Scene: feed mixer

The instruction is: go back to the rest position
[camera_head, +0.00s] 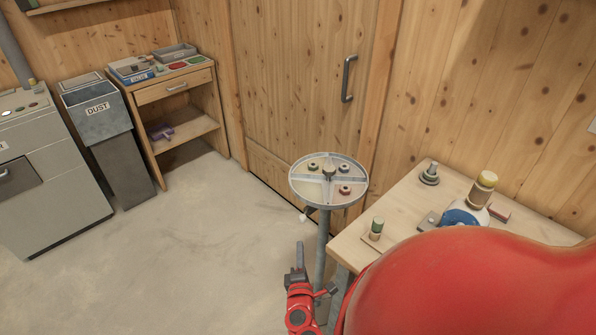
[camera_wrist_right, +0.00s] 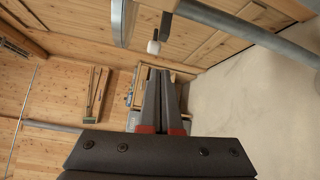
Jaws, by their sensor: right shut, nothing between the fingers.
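My right gripper (camera_head: 298,250) points up the picture in the lower middle of the head view, beside the post of the round stand. Its grey fingers are together and hold nothing. In the right wrist view the two fingers (camera_wrist_right: 160,72) also lie side by side with nothing between them. A large red part of my own arm fills the lower right of the head view and hides part of the table. My left gripper does not show in either view.
The round divided tray (camera_head: 297,189) on its stand holds several small rings, close to my right gripper. The wooden table (camera_head: 398,205) stands right of it with several items. The dust bin (camera_head: 117,155), grey machine (camera_head: 55,185) and shelf unit (camera_head: 158,96) stand left. Floor (camera_head: 200,255) between is clear.

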